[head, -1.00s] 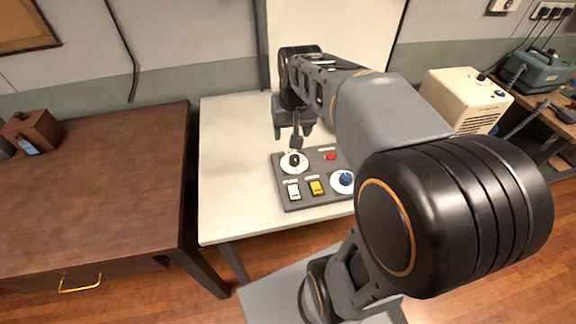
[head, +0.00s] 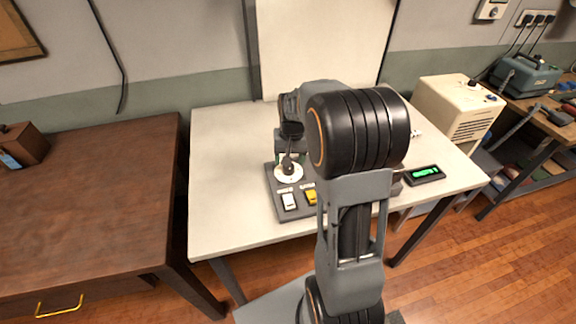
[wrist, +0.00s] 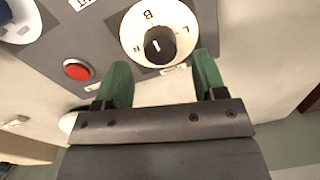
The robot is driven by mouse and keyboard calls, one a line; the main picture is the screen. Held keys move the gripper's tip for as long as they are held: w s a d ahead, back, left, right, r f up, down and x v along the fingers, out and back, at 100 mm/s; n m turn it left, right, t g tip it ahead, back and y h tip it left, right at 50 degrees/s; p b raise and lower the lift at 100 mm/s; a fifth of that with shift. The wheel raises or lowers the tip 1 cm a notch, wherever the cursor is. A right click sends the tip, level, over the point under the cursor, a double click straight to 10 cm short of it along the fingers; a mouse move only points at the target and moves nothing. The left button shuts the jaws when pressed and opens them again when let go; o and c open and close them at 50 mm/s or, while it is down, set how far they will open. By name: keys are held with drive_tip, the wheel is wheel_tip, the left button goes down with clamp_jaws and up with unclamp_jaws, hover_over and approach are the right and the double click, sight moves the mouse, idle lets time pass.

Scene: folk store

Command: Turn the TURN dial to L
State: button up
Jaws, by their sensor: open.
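The TURN dial (wrist: 160,45) is a white disc with a black knob, on a grey control panel (wrist: 105,25). In the wrist view B is at its top, L at its right and another letter at its left. The knob has a small white mark; I cannot tell surely which letter it points to. In the head view the dial (head: 289,174) is at the panel's back left. My gripper (wrist: 162,78) is open, its two green fingertips apart at the near edge of the dial, with nothing between them. The knob lies just beyond the fingertips.
A red button (wrist: 77,69) sits beside the dial. White (head: 289,201) and yellow (head: 311,197) switches stand in front of it. My arm hides the panel's right part.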

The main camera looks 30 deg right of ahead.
drive_tip(key=shift+a+f, duration=0.1)
drive_tip(key=shift+f, duration=1.55)
drive_tip(key=c, duration=0.9)
drive_tip(key=shift+m, duration=0.3)
